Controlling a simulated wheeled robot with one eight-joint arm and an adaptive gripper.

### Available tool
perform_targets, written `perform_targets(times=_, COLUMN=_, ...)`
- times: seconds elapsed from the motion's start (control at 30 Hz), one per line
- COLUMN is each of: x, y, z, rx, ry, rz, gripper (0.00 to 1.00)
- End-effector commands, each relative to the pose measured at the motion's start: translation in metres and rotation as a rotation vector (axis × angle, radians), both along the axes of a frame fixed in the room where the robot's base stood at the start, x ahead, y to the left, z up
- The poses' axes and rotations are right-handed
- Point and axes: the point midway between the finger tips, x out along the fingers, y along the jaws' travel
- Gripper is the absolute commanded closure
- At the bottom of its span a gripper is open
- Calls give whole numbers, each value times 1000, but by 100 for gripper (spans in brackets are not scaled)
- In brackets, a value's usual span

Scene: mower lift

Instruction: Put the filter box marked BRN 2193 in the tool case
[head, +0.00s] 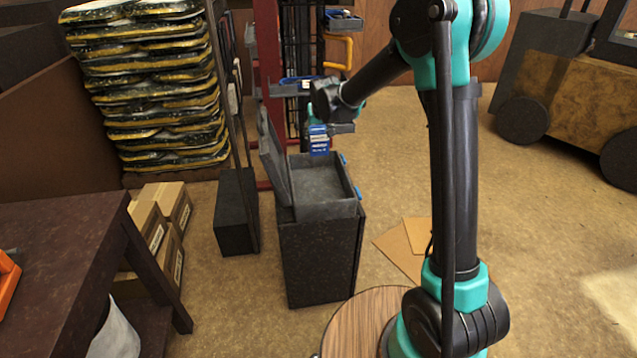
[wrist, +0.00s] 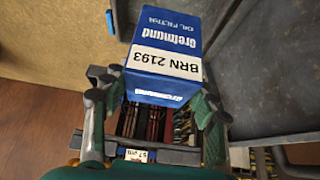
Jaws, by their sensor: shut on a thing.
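The blue filter box (wrist: 165,50) shows a white label reading BRN 2193 in the wrist view. My gripper (wrist: 150,105) is shut on it, with one finger at each side. In the head view the box (head: 319,144) hangs below my gripper (head: 320,128). It is above the far end of the tool case, apart from what shows of the case floor. The grey tool case (head: 325,211) is open on a dark stand, its lid raised at the left. Its visible floor is bare. Grey surfaces fill the wrist view's right side; I cannot tell which part of the case they are.
A rack with a red post (head: 270,80) and bins stands behind the case. Cardboard boxes (head: 172,200) and a dark table (head: 70,225) are at the left. A dark block (head: 236,215) stands beside the case. Floor is open to the right, with flat cardboard (head: 400,250) lying there.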

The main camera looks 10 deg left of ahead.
Motion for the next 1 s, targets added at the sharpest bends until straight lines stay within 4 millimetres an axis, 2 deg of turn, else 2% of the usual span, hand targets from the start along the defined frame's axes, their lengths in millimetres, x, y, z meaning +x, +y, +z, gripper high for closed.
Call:
perform_targets(times=0.3, x=1, y=-1, z=-79, rx=1, ry=-1, rz=-1, gripper=82)
perform_targets(times=0.5, x=0, y=-1, z=-122, rx=1, ry=-1, rz=-1, gripper=82)
perform_targets(times=0.6, x=0, y=-1, z=-136, rx=1, ry=-1, rz=-1, gripper=82)
perform_targets(times=0.87, x=0, y=-1, z=-153, rx=1, ry=0, rz=-1, gripper=82)
perform_targets(times=1.0, x=1, y=-1, z=-172, rx=1, ry=-1, rz=-1, gripper=82)
